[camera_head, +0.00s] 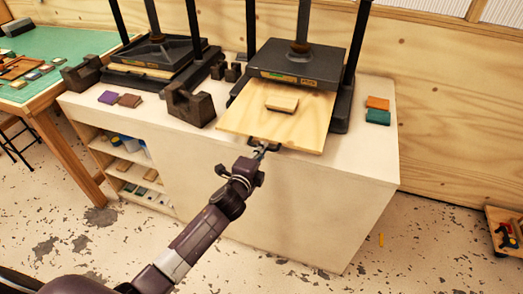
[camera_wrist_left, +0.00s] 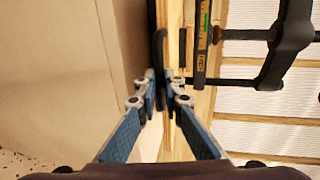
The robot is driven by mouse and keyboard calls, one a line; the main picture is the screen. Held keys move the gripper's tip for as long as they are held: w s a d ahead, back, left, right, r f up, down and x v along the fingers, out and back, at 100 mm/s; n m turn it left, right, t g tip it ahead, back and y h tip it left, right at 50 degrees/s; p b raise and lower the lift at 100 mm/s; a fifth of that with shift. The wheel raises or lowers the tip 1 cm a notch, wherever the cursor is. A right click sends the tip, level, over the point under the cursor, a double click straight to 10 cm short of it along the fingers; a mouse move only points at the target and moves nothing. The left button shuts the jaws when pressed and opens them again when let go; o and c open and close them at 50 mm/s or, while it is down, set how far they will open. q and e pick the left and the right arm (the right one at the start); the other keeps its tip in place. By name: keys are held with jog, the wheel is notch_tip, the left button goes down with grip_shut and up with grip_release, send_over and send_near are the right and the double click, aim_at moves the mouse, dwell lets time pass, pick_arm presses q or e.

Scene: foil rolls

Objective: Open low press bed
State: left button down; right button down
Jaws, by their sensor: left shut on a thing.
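The press bed (camera_head: 255,122) is a light wooden board that sticks out from under the dark platen (camera_head: 297,65) of the right-hand press. A small wooden block (camera_head: 282,104) lies on the board. My left gripper (camera_head: 262,151) is at the board's front edge, by a dark handle. In the left wrist view my left gripper (camera_wrist_left: 165,88) is shut on the dark handle (camera_wrist_left: 160,50), with the board's edge beside it. The fingers hide part of the handle. My right gripper is not in view.
A second dark press (camera_head: 155,55) stands to the left on the white cabinet (camera_head: 310,205). A dark notched block (camera_head: 190,104) sits left of the board. Orange (camera_head: 377,103) and green (camera_head: 377,117) pieces lie at right. Floor in front of the cabinet is clear.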

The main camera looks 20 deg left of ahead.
pick_arm(q)
jog(key=c, duration=2.1)
grip_release()
jog(key=v, duration=1.2)
jog(key=s+a+f+n+g+b, duration=0.15)
jog(key=s+f, duration=0.35)
jog(key=f, duration=0.7)
jog(key=s+a+f+n+g, duration=0.1)
jog(key=s+f+n+g, duration=0.25)
jog(key=f, duration=0.85)
jog(key=s+a+f+n+g+b, duration=0.15)
jog(key=s+f, duration=0.35)
jog(key=f, duration=0.8)
jog(key=s+f+n+g, duration=0.2)
jog(key=s+f, duration=0.5)
jog(key=s, duration=0.4)
jog(key=s+f+n+g+b, duration=0.1)
jog(key=s+f+n+g, duration=0.2)
jog(key=s, duration=0.9)
jog(key=s+f+n+g, duration=0.3)
jog(key=s+f+n, duration=0.1)
jog(key=s+f, duration=0.6)
jog(key=shift+s+d+f+n+y+b, duration=0.15)
jog(key=shift+s+d+b, duration=0.05)
jog(key=shift+s, duration=0.2)
jog(key=shift+s+d+f+n+y+b, duration=0.1)
jog(key=shift+s+d+f+y+b, duration=0.1)
jog(key=shift+s, duration=0.2)
